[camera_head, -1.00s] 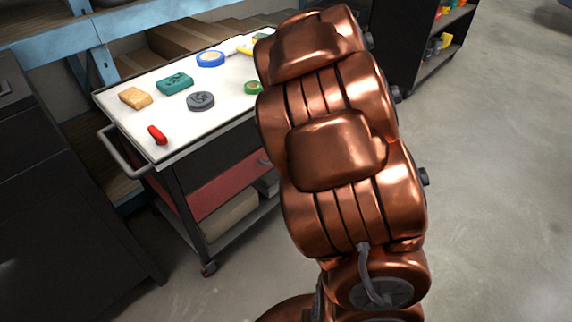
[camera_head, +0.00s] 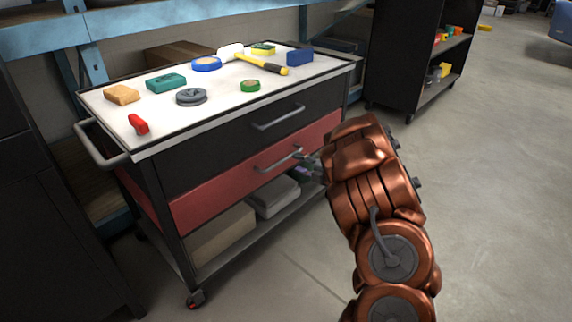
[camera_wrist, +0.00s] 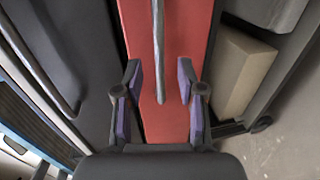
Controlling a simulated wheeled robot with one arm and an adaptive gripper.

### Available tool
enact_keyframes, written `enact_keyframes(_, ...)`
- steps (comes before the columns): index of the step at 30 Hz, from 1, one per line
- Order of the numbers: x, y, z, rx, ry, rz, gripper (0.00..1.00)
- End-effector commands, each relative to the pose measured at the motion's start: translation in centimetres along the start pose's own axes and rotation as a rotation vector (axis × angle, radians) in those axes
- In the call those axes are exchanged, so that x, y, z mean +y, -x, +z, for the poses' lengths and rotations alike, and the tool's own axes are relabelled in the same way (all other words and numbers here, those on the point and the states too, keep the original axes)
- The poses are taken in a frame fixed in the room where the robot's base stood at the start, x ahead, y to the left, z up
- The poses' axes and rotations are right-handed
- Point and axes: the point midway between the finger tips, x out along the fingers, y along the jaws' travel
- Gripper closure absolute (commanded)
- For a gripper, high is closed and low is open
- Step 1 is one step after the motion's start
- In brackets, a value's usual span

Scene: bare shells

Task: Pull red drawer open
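The red drawer (camera_head: 240,178) is the lower drawer of a wheeled cart and looks shut. Its grey bar handle (camera_head: 279,160) is on the front, toward the right. My gripper (camera_head: 306,162) is beside the right end of this handle in the head view, partly hidden by my copper arm. In the wrist view, my gripper (camera_wrist: 160,82) is open, with purple-padded fingers apart on both sides of the line of the handle (camera_wrist: 158,45). The red front (camera_wrist: 190,40) lies beyond the fingers. I cannot tell whether the fingers touch it.
The cart top (camera_head: 222,102) holds a hammer (camera_head: 262,64), tape rolls, a red item (camera_head: 138,124) and several blocks. A black drawer (camera_head: 225,135) with its own handle is above the red one. Boxes (camera_head: 222,235) sit on the shelf below. Floor at right is clear.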

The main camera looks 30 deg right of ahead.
Motion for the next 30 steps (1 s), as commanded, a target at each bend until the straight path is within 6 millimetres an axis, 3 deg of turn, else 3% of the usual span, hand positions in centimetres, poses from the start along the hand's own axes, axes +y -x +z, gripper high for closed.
enact_keyframes(9,0.0,-4.6,-0.1,0.0,0.002,0.001,0.61)
enact_keyframes(15,0.0,-6.5,0.0,-0.001,0.001,0.0,0.61)
enact_keyframes(26,0.1,-7.0,0.1,-0.004,-0.001,-0.002,0.61)
enact_keyframes(30,0.1,-7.0,0.1,-0.004,-0.001,-0.002,0.73)
